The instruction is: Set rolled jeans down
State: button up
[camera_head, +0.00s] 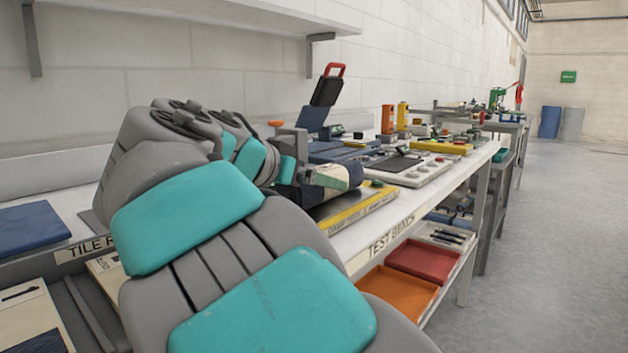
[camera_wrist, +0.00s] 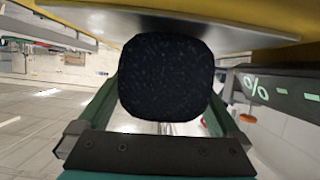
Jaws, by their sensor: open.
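In the wrist view the dark, rounded end of the rolled jeans (camera_wrist: 165,65) fills the space between the fingers. My gripper (camera_wrist: 165,100) is open, with one finger on each side of the roll. In the head view my gripper (camera_head: 287,172) is partly hidden by my own arm. Any small gap between fingers and cloth cannot be made out.
The test bench (camera_head: 372,243) runs back along the wall, with a control panel (camera_head: 410,170), orange boxes and tools beyond the board. Red (camera_head: 424,262) and orange (camera_head: 398,291) trays sit on the lower shelf. A wall shelf (camera_head: 200,14) hangs above. The floor at right is clear.

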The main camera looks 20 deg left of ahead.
jog(key=v, duration=1.2)
jog(key=shift+r+b, duration=0.15)
jog(key=shift+b, duration=0.3)
dwell(0.9)
dwell(0.7)
